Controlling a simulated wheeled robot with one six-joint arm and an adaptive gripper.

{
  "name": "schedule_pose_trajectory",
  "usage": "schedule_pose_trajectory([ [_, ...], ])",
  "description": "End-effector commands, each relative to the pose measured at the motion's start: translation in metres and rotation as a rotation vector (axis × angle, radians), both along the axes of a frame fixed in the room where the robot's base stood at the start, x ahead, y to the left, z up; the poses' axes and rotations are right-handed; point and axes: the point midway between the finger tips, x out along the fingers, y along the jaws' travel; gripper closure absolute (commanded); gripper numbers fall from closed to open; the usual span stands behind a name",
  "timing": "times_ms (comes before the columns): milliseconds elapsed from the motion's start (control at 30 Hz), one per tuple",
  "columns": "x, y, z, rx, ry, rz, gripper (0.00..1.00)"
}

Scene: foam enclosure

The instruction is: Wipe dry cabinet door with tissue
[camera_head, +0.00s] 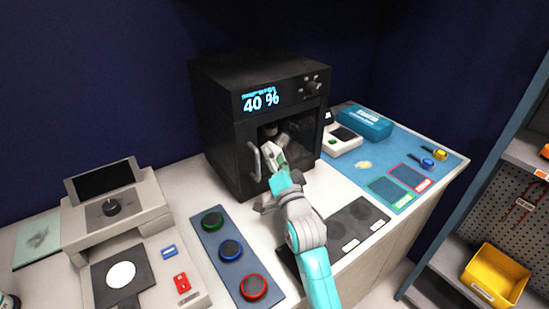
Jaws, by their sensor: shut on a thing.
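The dry cabinet (222,100) is a black box at the back centre, with a lit display reading 40 %. Its front door has a dark window (302,135) and a pale upright handle (253,161) at the left. My gripper (272,148) is at the door's front, over the window area just right of the handle. It is shut on a small pale thing, mostly hidden by the fingers; I cannot tell for sure that it is a tissue. Whether it touches the door is unclear. A small pale yellowish crumpled-looking thing (363,165) lies on the blue mat.
A blue box (363,122) and a small white device (342,141) stand right of the cabinet. A blue mat (400,152) bears coloured frames and knobs. Left are a panel with three buttons (230,250) and a grey instrument (115,220). A yellow bin (495,275) sits on the right shelf.

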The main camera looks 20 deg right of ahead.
Motion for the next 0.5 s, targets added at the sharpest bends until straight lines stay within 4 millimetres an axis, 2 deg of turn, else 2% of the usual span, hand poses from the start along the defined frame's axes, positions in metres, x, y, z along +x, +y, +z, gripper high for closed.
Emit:
schedule_pose_trajectory([
  [500,0.011,-0.035,0.0,0.0,0.001,-0.002,0.84],
])
